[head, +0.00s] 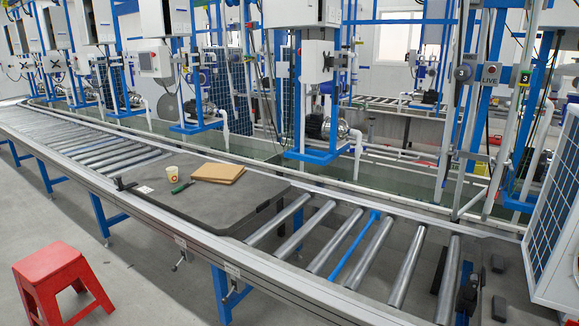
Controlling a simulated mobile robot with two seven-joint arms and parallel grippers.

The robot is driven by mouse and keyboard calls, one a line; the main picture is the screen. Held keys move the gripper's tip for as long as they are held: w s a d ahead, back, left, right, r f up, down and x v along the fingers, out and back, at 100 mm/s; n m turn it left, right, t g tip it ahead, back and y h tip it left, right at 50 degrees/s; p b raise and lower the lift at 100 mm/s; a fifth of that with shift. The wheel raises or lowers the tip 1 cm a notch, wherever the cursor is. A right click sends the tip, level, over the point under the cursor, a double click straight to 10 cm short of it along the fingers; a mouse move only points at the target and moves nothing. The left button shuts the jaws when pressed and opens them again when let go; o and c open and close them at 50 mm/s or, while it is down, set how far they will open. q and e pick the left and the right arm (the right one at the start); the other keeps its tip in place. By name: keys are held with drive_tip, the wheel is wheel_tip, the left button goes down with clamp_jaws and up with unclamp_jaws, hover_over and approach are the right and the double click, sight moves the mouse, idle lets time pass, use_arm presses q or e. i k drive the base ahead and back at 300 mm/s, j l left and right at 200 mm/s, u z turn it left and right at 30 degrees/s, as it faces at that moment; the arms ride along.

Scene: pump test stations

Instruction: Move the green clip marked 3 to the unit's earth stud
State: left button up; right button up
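Two small dark tags marked 3 show at the upper right, one on a grey post (463,74) and one to the right of the LIVE sign (524,78). I cannot make out a green clip at either tag. A white unit with a blue grille (555,225) stands at the right edge, on the dark pallet (510,262) and partly cut off by the frame. Its earth stud cannot be made out. Neither of my grippers is in view.
A roller conveyor (320,240) runs across the front. A dark board (205,208) on it bears a cup (172,173), a green-handled tool (181,187) and a brown pad (218,172). A red stool (62,278) stands at the lower left. Blue-framed stations line the back.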

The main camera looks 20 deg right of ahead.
sight(526, 77)
drive_tip(key=i+j+z, duration=0.2)
drive_tip(key=z, duration=0.2)
drive_tip(key=i+j+z, duration=0.15)
drive_tip(key=z, duration=0.2)
drive_tip(key=i+j+z, duration=0.15)
drive_tip(key=j+z, duration=0.25)
drive_tip(key=i+j+z, duration=0.1)
drive_tip(key=j+z, duration=0.55)
drive_tip(key=j, duration=0.2)
drive_tip(key=i, duration=0.05)
